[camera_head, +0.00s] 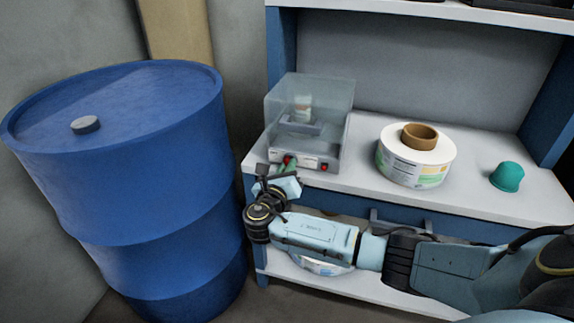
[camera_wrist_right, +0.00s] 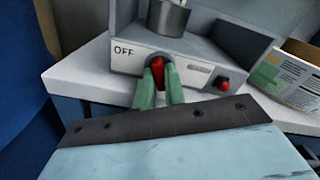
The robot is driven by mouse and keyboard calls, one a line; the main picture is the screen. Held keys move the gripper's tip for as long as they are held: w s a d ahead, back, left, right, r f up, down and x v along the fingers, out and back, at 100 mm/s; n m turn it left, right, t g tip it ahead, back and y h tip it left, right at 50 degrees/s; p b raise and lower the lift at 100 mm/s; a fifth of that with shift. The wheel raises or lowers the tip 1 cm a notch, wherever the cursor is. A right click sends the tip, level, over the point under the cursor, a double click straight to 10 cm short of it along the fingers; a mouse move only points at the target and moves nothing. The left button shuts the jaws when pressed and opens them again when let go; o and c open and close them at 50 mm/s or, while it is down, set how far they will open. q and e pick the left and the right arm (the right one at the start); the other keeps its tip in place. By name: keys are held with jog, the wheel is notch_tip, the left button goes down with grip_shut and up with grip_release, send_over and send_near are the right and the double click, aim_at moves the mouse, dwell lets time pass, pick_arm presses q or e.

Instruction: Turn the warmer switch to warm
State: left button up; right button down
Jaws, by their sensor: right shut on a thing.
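The warmer (camera_head: 300,158) is a small pale box with a clear cover on the shelf, at its left front. Its front panel, marked OFF at the left in the right wrist view (camera_wrist_right: 124,62), carries a red switch (camera_wrist_right: 157,72). A second red knob (camera_wrist_right: 223,84) sits further right on the panel. My right gripper (camera_wrist_right: 160,82) has its green fingers closed around the left red switch; in the head view the gripper (camera_head: 288,165) reaches the panel from the front. The fingers partly hide the switch, so its setting is hard to tell. My left gripper is not in view.
A label reel (camera_head: 398,163) with a brown core (camera_head: 419,136) lies on the shelf (camera_head: 355,180) right of the warmer. A green cap-like object (camera_head: 507,176) is at the far right. A large blue drum (camera_head: 130,180) stands at the left. A shelf board is overhead.

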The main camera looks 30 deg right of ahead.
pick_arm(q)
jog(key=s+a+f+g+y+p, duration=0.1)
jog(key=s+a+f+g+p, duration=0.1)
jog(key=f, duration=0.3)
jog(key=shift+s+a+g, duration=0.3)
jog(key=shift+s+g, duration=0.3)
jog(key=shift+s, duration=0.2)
pick_arm(e)
jog(key=shift+w+a+m, duration=0.1)
jog(key=shift+m, duration=6.2)
jog(key=c, duration=1.5)
grip_release()
jog(key=shift+o, duration=0.2)
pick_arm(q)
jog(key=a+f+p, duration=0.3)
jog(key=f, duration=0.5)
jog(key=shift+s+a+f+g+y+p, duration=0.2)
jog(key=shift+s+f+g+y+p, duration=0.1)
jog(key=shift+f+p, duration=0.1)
pick_arm(e)
jog(key=v, duration=1.3)
jog(key=shift+s, duration=0.2)
